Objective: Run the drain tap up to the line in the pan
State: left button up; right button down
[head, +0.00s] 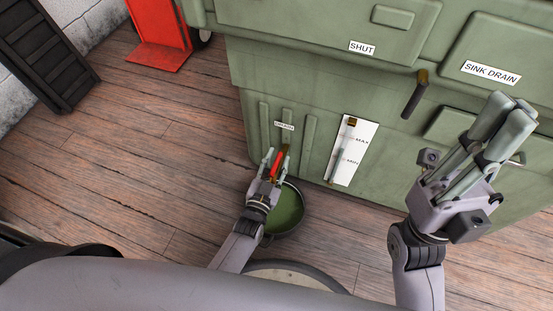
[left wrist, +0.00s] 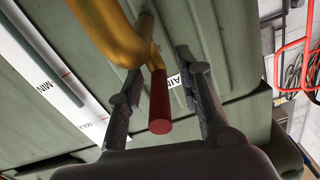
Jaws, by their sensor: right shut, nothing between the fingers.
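The drain tap has a red handle (head: 275,163), and its brass body (left wrist: 118,35) shows in the left wrist view. My left gripper (head: 276,156) is open, with one finger on each side of the red handle (left wrist: 159,105). Gaps show between handle and fingers. The round dark pan (head: 302,212) stands on the floor below the tap, with green in its bottom. My left gripper and wrist hide part of the pan. I cannot make out a line in it. My right gripper (head: 513,112) is shut and empty, raised in front of the green machine.
The green machine (head: 300,70) carries a MAX/MIN gauge (head: 365,140), a DRAIN label (head: 284,126), a SHUT label (head: 362,47) and a SINK DRAIN label (head: 491,72). A dark handle (head: 414,98) juts out near my right gripper. Wooden floor (head: 130,160) is clear at left.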

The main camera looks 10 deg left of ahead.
pick_arm(q)
jog(key=s+a, duration=0.1)
jog(key=s, duration=1)
jog(key=shift+s+a, duration=0.25)
